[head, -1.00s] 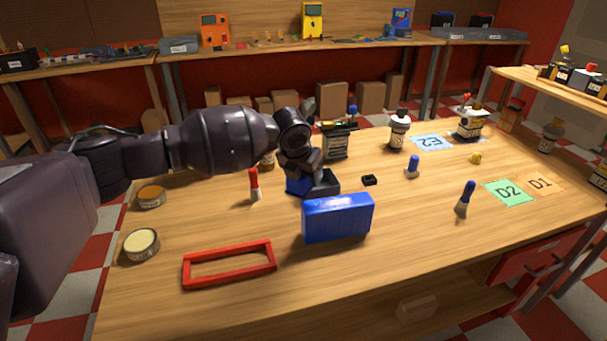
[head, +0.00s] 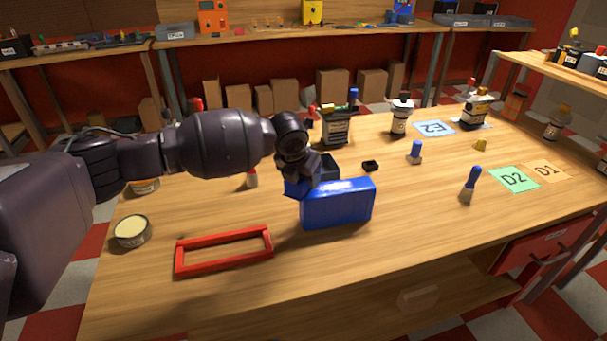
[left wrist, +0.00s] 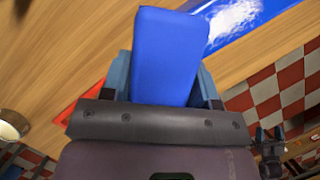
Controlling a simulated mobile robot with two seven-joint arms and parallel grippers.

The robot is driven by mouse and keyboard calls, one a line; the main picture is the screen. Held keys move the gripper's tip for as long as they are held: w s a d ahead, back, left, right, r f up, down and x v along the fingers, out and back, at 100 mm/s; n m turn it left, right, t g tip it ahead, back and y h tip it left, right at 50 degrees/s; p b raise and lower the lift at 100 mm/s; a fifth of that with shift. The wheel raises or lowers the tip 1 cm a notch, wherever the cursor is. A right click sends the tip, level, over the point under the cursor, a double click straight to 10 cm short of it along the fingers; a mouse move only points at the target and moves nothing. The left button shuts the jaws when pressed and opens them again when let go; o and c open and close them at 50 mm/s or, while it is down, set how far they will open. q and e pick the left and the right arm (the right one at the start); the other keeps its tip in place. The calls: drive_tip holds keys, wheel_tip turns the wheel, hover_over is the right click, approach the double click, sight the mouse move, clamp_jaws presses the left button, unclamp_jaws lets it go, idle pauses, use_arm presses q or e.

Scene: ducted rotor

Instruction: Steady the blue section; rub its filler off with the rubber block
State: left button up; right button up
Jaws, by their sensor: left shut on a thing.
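The blue section (head: 338,205) stands on the bench as a box shape. Part of its glossy face shows at the top of the left wrist view (left wrist: 245,22), with pale patches; I cannot tell filler from reflection. My left gripper (head: 312,180) is shut on a smaller blue block, apparently the rubber block (head: 296,188). In the left wrist view the block (left wrist: 167,55) sits between the fingers. The gripper is at the section's back left top edge; whether the block touches it is unclear.
A red frame (head: 224,252) lies at the front left, near an open tin (head: 132,231). A blue-handled brush (head: 470,185) stands right, before the green D2 mat (head: 514,179).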

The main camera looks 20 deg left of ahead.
idle(0.6)
use_arm(q)
drive_tip(key=shift+f, duration=0.6)
drive_tip(key=shift+f+b, duration=0.3)
drive_tip(key=shift+f, duration=0.05)
